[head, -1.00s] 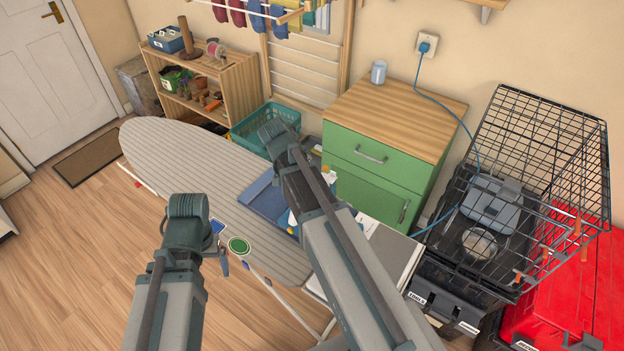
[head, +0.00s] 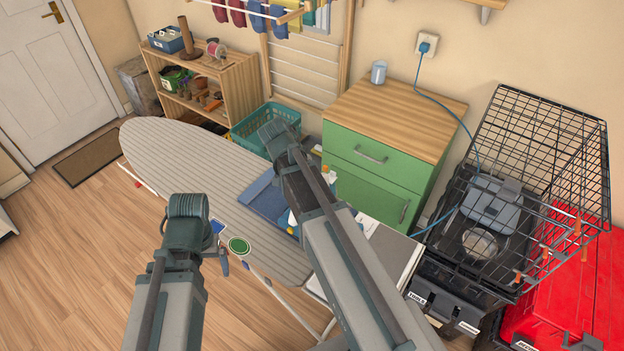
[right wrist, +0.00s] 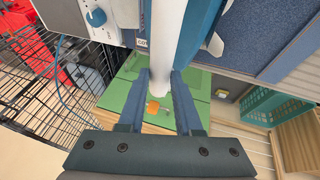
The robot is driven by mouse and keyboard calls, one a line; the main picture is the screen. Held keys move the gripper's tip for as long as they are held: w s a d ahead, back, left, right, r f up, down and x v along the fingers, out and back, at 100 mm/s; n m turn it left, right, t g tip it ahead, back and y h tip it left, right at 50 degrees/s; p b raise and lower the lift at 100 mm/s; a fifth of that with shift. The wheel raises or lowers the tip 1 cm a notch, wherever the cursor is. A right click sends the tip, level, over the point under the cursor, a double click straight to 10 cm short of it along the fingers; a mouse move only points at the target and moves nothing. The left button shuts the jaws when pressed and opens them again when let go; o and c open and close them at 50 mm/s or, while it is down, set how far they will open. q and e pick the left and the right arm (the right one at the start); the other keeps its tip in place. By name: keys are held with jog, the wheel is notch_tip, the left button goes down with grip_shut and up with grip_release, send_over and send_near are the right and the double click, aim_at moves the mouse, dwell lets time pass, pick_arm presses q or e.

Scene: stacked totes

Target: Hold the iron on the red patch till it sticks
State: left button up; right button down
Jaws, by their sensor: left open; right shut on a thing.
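My right gripper (right wrist: 160,105) is shut on the iron (right wrist: 165,45), a white and blue body between its fingers in the right wrist view. In the head view only a bit of the iron (head: 292,222) shows beside my right arm, over the board by the blue denim cloth (head: 262,196). The denim (right wrist: 245,35) also shows in the right wrist view. The red patch is not visible; the iron's sole is hidden too. My left gripper (head: 222,262) is open and empty at the board's near edge, close to a blue patch (head: 217,227) and a green patch (head: 239,246).
The grey ironing board (head: 180,155) stretches to the left, its far end clear. A green cabinet (head: 375,150) and teal basket (head: 262,122) stand behind it. A wire crate (head: 545,150) and red box (head: 570,300) stand on the right. A blue cord (head: 470,130) runs from the wall socket.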

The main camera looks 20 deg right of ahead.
jog(key=shift+r, duration=0.1)
notch_tip(320, 180, up, 9)
jog(key=p, duration=0.9)
dwell(0.5)
jog(key=s+a, duration=0.5)
jog(key=s, duration=0.6)
jog(key=shift+a, duration=0.2)
